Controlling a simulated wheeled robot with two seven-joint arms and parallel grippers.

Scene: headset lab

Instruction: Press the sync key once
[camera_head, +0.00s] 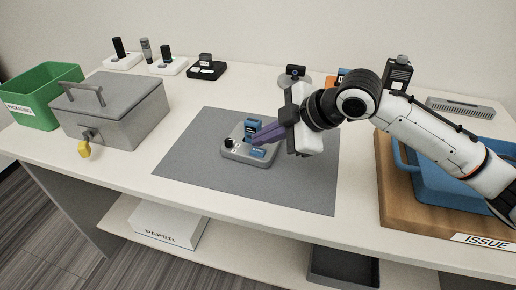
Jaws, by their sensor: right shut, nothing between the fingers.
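A small grey key box (236,152) lies on the dark grey mat (197,180) in the middle of the table. It carries a black round knob (228,143) on its left and blue parts (258,153) on its top; their labels are too small to read, so I cannot tell which one is the sync key. My right gripper (254,137) reaches in from the right with its purple fingers shut and empty. The fingertips are over the box and hide part of its top; I cannot tell whether they touch it. My left gripper is not in view.
A grey lidded box (125,118) with a yellow-tagged latch and a green bin (36,88) stand at the left. Several small devices stand along the back. A blue tray (440,188) on a wooden board (393,205) is at the right. The mat's front is clear.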

